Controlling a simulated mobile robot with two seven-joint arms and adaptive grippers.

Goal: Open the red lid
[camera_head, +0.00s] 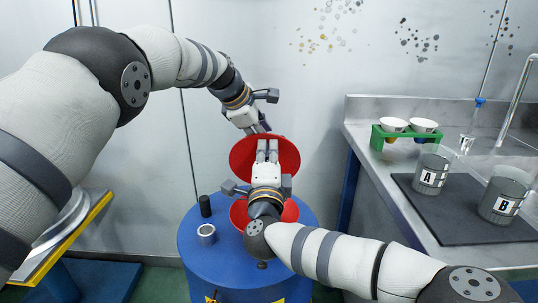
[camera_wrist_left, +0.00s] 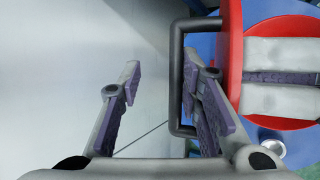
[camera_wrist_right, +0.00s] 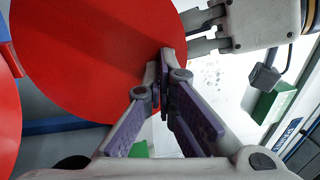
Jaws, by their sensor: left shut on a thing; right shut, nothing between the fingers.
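The round red lid (camera_head: 240,158) stands raised, close to upright, above the red opening (camera_head: 238,214) of a blue drum (camera_head: 240,265). Its broad red face fills much of the right wrist view (camera_wrist_right: 90,60). My left gripper (camera_head: 258,128) is at the lid's far upper edge. In the left wrist view one finger is inside the lid's dark bar handle (camera_wrist_left: 177,80), with the bar between the fingers; a gap shows beside the bar. My right gripper (camera_head: 267,148) is shut and empty in front of the lid's near face, fingertips upward. It hides the lid's middle and part of the opening.
A black cylinder (camera_head: 205,206) and a small metal cup (camera_head: 206,234) stand on the drum's top at the left. A wall is close behind.

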